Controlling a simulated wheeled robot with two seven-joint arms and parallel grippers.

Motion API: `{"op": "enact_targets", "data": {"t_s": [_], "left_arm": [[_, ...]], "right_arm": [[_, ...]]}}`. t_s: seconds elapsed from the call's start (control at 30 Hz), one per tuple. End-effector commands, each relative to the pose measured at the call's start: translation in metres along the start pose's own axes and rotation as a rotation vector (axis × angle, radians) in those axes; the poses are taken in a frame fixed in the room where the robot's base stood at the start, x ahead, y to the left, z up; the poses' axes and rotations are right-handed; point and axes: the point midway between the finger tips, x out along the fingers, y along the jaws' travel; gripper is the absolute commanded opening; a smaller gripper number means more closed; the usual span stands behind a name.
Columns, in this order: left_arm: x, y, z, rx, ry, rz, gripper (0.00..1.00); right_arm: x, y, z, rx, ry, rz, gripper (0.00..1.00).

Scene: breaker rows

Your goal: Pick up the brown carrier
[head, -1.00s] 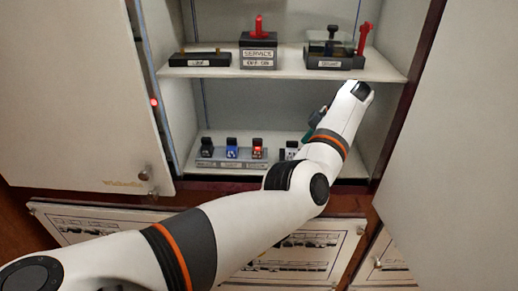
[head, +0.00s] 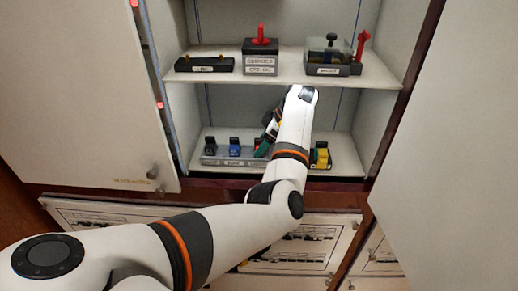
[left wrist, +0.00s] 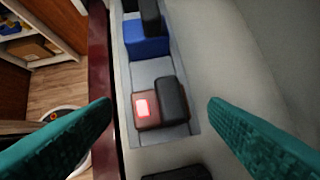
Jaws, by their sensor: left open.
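The brown carrier (left wrist: 146,112) is a small block with a lit red window and a black upright grip, seated in a grey rail on the lower shelf. In the head view it is mostly hidden behind my left gripper (head: 268,140). In the left wrist view my left gripper (left wrist: 160,108) is open. Its two teal fingers lie on either side of the carrier, apart from it. Beside it in the rail is a blue carrier (left wrist: 147,44), which also shows in the head view (head: 235,149). My right gripper is not in view.
A black carrier (head: 210,147) stands at the rail's left end. A yellow and black unit (head: 321,155) stands to the right. The upper shelf (head: 300,78) is close above my wrist and bears a red-handled service switch (head: 261,58). Cabinet doors stand at both sides.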

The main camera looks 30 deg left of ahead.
Motion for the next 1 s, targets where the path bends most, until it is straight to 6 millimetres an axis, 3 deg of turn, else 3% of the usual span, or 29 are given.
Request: {"op": "enact_targets", "data": {"t_s": [0.1,0.4,0.7,1.0], "left_arm": [[0.011,0.001,0.001,0.002,0.0,0.003,0.69],[0.018,0.0,-0.001,0.0,0.0,0.0,0.67],[0.018,0.0,-0.001,0.0,0.001,0.0,0.2],[0.016,0.0,0.0,0.0,0.0,0.0,0.19]], "right_arm": [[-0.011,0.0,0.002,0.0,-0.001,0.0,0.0],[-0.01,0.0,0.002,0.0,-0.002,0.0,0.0],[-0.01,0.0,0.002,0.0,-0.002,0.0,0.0],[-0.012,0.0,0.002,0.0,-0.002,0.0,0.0]]}}
